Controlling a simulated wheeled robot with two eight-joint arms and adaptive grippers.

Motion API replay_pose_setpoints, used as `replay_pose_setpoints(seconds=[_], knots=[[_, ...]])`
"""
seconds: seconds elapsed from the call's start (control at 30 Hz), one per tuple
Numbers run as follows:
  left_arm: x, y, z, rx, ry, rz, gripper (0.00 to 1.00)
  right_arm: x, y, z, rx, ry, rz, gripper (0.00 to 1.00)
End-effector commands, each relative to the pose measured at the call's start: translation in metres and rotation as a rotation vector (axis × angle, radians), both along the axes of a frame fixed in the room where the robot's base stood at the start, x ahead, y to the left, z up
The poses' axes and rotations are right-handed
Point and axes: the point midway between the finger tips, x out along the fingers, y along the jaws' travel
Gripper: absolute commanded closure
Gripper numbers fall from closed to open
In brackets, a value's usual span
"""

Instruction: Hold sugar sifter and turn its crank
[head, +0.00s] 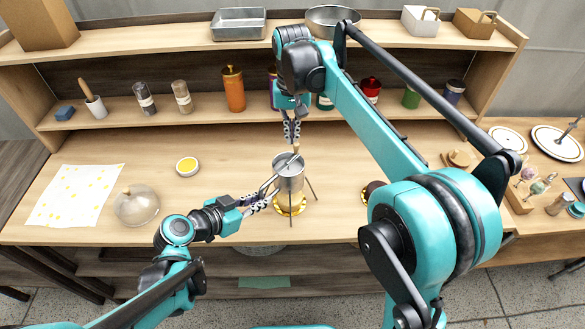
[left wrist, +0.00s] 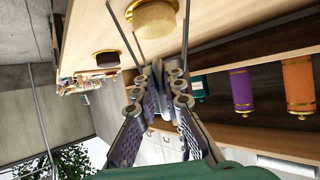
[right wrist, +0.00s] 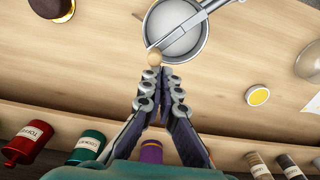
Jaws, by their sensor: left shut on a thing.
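The sugar sifter (head: 288,176) is a metal cup with a side handle, upright in a thin-legged stand. Its cup also shows in the right wrist view (right wrist: 178,35). My left gripper (head: 268,199) is shut on the sifter's handle from the front left; its jaws (left wrist: 158,80) hide most of the handle. The crank's wooden knob (head: 296,147) stands above the cup and also shows in the right wrist view (right wrist: 155,58). My right gripper (head: 293,143) points down at the knob, fingers close together. The knob appears just beyond its fingertips; contact is unclear.
A gold-rimmed stand with a pale cake (left wrist: 155,18) is under the sifter. A yellow-filled bowl (head: 187,166), a glass dome (head: 136,205) and a dark cake (head: 373,190) stand around it. Jars line the shelf (head: 210,108) behind.

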Motion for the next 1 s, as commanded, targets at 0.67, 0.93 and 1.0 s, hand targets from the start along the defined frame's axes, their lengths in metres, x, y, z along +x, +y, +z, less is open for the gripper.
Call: replay_pose_setpoints(seconds=[0.67, 0.93, 1.0], knots=[[0.0, 0.0, 0.0, 0.0, 0.0, 0.0, 1.0, 0.004, 0.005, 0.009, 0.0, 0.001, 0.0, 1.0], [0.0, 0.0, 0.0, 0.0, 0.0, 0.0, 1.0, 0.004, 0.005, 0.031, 0.0, 0.001, 0.0, 1.0], [0.0, 0.0, 0.0, 0.0, 0.0, 0.0, 1.0, 0.004, 0.005, 0.034, 0.0, 0.001, 0.0, 1.0]])
